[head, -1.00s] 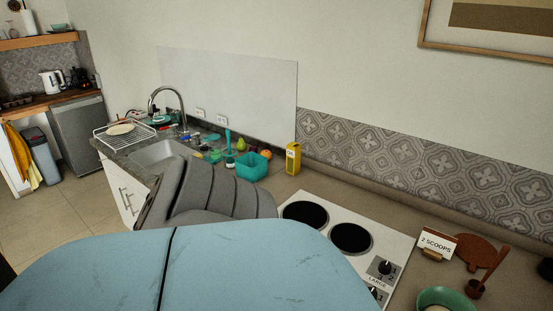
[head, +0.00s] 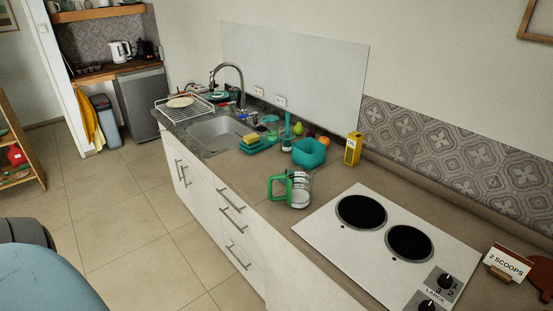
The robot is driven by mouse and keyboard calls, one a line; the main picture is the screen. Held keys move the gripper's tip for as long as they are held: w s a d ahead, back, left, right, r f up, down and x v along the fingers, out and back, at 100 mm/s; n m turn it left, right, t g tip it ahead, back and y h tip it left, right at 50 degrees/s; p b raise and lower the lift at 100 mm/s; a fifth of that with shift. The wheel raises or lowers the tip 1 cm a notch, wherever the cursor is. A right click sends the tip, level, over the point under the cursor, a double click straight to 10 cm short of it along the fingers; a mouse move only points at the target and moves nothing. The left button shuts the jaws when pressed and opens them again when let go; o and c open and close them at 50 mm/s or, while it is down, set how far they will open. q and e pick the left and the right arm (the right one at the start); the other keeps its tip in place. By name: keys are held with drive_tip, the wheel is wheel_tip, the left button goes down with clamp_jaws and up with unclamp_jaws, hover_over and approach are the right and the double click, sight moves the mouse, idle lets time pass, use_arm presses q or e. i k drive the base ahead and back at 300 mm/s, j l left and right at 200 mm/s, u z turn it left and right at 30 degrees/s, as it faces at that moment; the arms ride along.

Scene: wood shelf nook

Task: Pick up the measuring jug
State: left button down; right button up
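The measuring jug (head: 299,190) stands upright on the counter in the head view, just left of the white hob. It is clear, with dark markings and a green handle (head: 277,187) on its left side. Something pale shows in its lower part; I cannot tell what. Nothing covers the jug. Neither of my grippers is in view; only a blue and grey part of my own body shows at the lower left.
The white hob (head: 340,240) lies right of the jug. Behind the jug stand a teal tub (head: 309,153), a yellow box (head: 353,149) and a yellow sponge (head: 251,139). The sink (head: 218,133) is farther left. The counter's front edge runs close by the jug.

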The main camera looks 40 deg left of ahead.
sight(299, 178)
drive_tip(key=u, duration=1.1)
